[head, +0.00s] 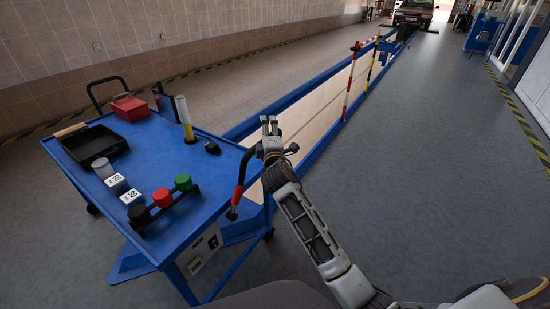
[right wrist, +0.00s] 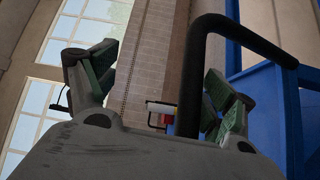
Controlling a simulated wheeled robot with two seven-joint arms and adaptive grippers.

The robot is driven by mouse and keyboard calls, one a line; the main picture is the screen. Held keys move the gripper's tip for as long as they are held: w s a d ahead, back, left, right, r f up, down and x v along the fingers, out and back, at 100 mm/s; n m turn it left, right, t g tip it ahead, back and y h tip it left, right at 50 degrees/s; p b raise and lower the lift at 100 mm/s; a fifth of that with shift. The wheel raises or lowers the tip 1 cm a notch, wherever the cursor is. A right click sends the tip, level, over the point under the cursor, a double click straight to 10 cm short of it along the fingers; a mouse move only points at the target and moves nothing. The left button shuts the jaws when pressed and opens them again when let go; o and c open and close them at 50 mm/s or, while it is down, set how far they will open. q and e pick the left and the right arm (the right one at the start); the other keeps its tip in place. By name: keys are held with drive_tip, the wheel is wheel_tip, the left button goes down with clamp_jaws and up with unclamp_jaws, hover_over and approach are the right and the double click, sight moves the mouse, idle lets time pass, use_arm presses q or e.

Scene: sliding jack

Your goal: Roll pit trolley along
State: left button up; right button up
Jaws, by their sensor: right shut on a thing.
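The pit trolley (head: 170,135) is a blue cart at the left in the head view, standing beside the long blue-railed pit. A black handle (head: 242,170) with a red lower part rises at its right edge. My right gripper (head: 270,125) is at the top of this handle and shut on it; the grip itself is small and partly hidden there. In the right wrist view the black handle (right wrist: 190,90) passes between the fingers, close to the right-hand one. My left gripper is not in view.
The trolley carries a black tray (head: 95,143), a red box (head: 131,107), a yellow-based cylinder (head: 184,115) and coloured knobs (head: 183,182). The blue pit rail (head: 335,130) runs away, with red-white posts (head: 351,80) and a car (head: 413,12) far off. Grey floor at right is clear.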

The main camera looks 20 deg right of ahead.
drive_tip(key=shift+s+d+r+p, duration=0.15)
drive_tip(key=shift+s+r, duration=0.2)
drive_tip(key=shift+s, duration=0.75)
drive_tip(key=shift+s+a+r+p, duration=0.15)
drive_tip(key=shift+s+r, duration=0.15)
drive_tip(key=shift+s, duration=0.8)
drive_tip(key=shift+c, duration=0.8)
drive_tip(key=shift+s+d+r, duration=0.1)
drive_tip(key=shift+s+d, duration=0.05)
drive_tip(key=shift+s, duration=0.2)
drive_tip(key=shift+s+r, duration=0.1)
drive_tip(key=shift+s, duration=0.25)
drive_tip(key=c, duration=0.3)
drive_tip(key=shift+s, duration=0.25)
drive_tip(key=shift+c, duration=0.2)
drive_tip(key=s+a+f, duration=0.1)
drive_tip(key=s+f, duration=0.1)
drive_tip(key=s, duration=0.6)
drive_tip(key=shift+s+a+f, duration=0.15)
drive_tip(key=shift+a, duration=0.2)
